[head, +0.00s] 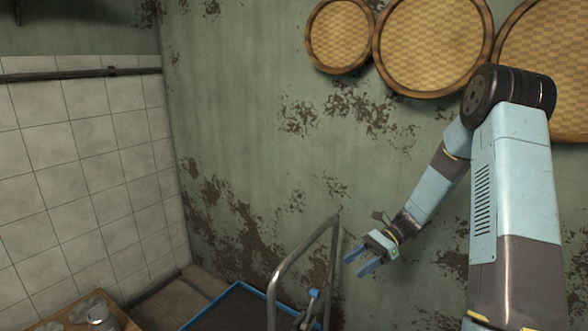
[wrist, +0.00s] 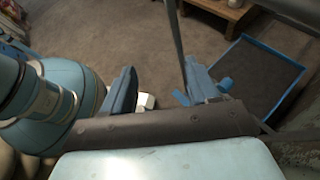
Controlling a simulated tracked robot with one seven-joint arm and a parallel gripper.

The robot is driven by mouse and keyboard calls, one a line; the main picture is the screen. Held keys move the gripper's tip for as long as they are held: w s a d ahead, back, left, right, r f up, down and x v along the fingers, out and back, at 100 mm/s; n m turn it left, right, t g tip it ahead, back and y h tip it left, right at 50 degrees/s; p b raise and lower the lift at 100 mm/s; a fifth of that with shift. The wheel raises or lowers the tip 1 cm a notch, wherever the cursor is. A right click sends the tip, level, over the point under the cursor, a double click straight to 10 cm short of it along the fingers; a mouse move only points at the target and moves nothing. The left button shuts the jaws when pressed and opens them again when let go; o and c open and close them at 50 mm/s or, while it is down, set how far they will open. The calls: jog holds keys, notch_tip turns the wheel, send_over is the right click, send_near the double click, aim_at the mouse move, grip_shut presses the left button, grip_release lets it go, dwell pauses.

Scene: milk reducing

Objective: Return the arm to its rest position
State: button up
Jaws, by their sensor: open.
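My arm comes in from the right side of the head view, bent at a dark elbow, with its forearm sloping down to the left. My gripper (head: 362,262) points down and left in front of the green wall, with its two blue fingers apart. In the wrist view the fingers of my gripper (wrist: 162,88) are also spread, and nothing is held between them. A small white object (wrist: 146,101) shows beyond the left finger; I cannot tell what it is.
A bent metal rail (head: 333,245) rises just left of my gripper. A dark blue-edged mat or tray (head: 233,308) lies low behind it. A wooden table (head: 122,316) with metal vessels is at lower left. Round woven panels (head: 340,35) hang on the wall above my forearm.

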jog(key=s+d+r+n+t+h, duration=0.2)
jog(key=s+r+n+t+h, duration=0.3)
jog(key=s+r, duration=0.7)
jog(key=s+d+r+n+t+h, duration=0.3)
jog(key=s+r+n+t+h, duration=0.2)
jog(key=s+r+n, duration=0.4)
jog(key=s+r+h, duration=0.1)
jog(key=s+r, duration=0.2)
jog(key=r, duration=0.3)
jog(key=shift+s+d+r+t+h, duration=0.2)
jog(key=shift+s+r+t+h, duration=0.1)
jog(key=shift+s+h, duration=0.1)
